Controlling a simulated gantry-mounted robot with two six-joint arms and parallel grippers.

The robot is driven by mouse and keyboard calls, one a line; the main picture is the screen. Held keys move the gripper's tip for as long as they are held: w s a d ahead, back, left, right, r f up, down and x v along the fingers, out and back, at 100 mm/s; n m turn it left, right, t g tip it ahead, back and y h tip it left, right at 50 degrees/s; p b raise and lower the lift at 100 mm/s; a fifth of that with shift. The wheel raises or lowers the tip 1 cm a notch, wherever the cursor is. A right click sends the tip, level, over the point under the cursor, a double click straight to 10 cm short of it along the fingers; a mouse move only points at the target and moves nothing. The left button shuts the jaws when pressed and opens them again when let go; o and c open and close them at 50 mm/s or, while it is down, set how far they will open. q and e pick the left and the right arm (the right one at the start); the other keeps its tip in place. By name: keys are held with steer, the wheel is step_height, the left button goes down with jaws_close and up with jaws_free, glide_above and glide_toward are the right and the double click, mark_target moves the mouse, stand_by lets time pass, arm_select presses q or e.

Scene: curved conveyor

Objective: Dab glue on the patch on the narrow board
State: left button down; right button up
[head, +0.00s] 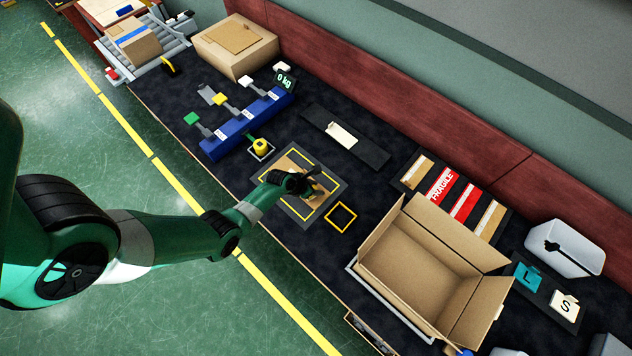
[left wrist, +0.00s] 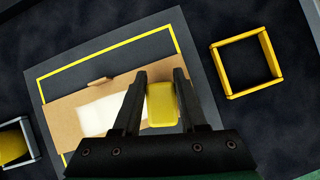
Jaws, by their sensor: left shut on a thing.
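My left gripper (head: 303,187) is over the grey mat with a yellow outline, and it also shows in the left wrist view (left wrist: 160,82). It is shut on a yellow block-like thing (left wrist: 162,104), seen between its fingers. Under it a narrow brown cardboard board (left wrist: 62,118) lies across the mat (left wrist: 150,42). A pale white patch (left wrist: 98,114) on the board lies left of the fingers, partly hidden by one of them. I cannot tell whether the yellow thing touches the board. In the head view my arm hides part of the board (head: 286,163). My right gripper is not in view.
A yellow square frame (head: 341,218) lies right of the mat. A yellow-topped item (head: 260,146) stands in a small holder beside the blue rack (head: 245,125). A dark strip (head: 371,152) with a white card (head: 342,134) lies behind. A large open carton (head: 415,250) stands to the right.

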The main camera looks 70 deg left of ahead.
arm_select(q)
steer(key=r+p, duration=0.1)
steer(key=r, duration=0.1)
steer(key=r+p, duration=0.1)
steer(key=shift+s+a+r, duration=0.15)
steer(key=shift+a+r, duration=0.05)
steer(key=shift+r, duration=0.15)
step_height(320, 180, up, 4)
steer(key=p, duration=0.5)
steer(key=shift+r, duration=0.2)
